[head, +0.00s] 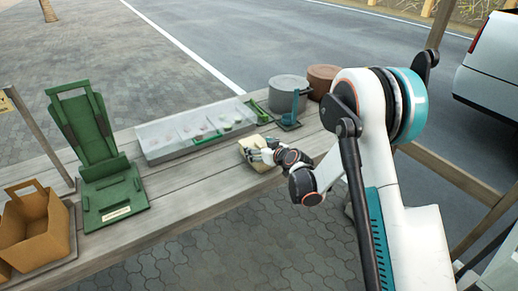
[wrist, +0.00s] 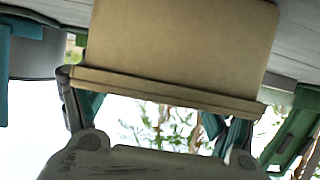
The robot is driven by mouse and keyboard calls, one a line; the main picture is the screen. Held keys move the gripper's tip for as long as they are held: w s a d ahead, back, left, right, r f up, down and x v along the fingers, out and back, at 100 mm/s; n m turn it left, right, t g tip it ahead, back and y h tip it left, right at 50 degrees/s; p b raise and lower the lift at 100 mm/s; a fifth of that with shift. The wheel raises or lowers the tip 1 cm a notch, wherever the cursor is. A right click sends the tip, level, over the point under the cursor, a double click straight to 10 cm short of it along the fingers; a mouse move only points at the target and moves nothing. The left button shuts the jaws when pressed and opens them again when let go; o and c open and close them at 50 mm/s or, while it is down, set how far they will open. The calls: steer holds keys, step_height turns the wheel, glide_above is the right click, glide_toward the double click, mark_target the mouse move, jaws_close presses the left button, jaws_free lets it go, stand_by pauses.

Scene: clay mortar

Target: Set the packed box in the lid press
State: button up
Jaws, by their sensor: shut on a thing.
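The tan packed box (head: 256,141) is at the front edge of the wooden table, right of the middle in the head view. My gripper (head: 265,154) is at its near right side and shut on it. In the wrist view the box (wrist: 182,40) fills the top middle, with a finger at either side of its rim. I cannot tell whether the box rests on the table or is just above it. The green lid press (head: 92,140) stands at the table's left, its back panel leaning and its flat base in front, empty apart from a small label.
A clear-lidded tray (head: 195,128) with compartments lies between press and box. A brown paper bag (head: 38,226) stands left of the press. Bare planks lie before the tray.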

steer(key=o, duration=1.1)
steer(key=shift+r, duration=0.1)
steer(key=shift+s+d+r, duration=0.15)
steer(key=shift+s+d, duration=0.05)
steer(key=shift+s, duration=0.05)
steer(key=s+d+r+m+g+h+p, duration=0.1)
steer(key=s+d+r, duration=0.4)
steer(key=s, duration=0.5)
steer(key=s+d+r+m+g+h+p, duration=0.1)
steer(key=s+d+r+m+h, duration=0.1)
steer(key=s+d+r, duration=0.4)
steer(key=s+d+r+m+g+h+p, duration=0.1)
steer(key=s+d+r, duration=0.4)
steer(key=s+r, duration=0.7)
steer(key=shift+s+d+r+h, duration=0.1)
steer(key=shift+s+d+h, duration=0.15)
steer(key=shift+s, duration=0.65)
steer(key=shift+s+d+r+h, duration=0.15)
steer(key=shift+s+h, duration=0.1)
steer(key=shift+s, duration=0.6)
steer(key=s+d+m+g+h, duration=0.1)
steer(key=s+d, duration=0.4)
steer(key=s, duration=0.7)
steer(key=shift+d+f+m+h, duration=0.25)
steer(key=shift+m+h, duration=0.45)
steer(key=shift+m, duration=0.2)
